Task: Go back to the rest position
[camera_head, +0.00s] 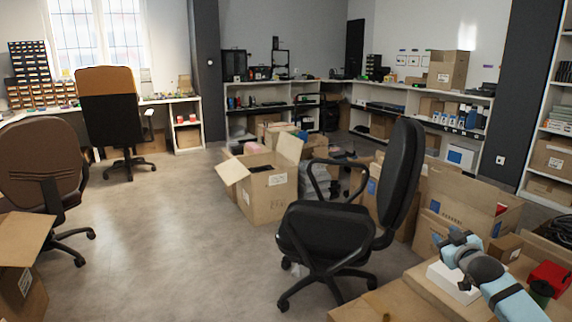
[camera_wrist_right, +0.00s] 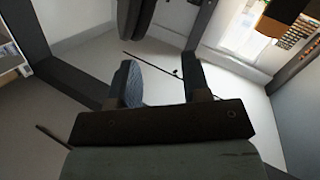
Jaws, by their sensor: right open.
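My right arm comes in at the lower right of the head view, with blue and grey links over a carton top. Its hand end (camera_head: 458,242) points up and away there, and its fingertips are too small to make out. In the right wrist view my right gripper (camera_wrist_right: 160,78) shows two dark fingers spread apart with nothing between them. My left gripper is in neither view.
A white box (camera_head: 452,282), a red box (camera_head: 549,277) and a green item (camera_head: 541,292) are close around my right arm. A black office chair (camera_head: 340,222) and open cartons (camera_head: 268,197) stand ahead. The floor (camera_head: 165,235) at left centre is clear.

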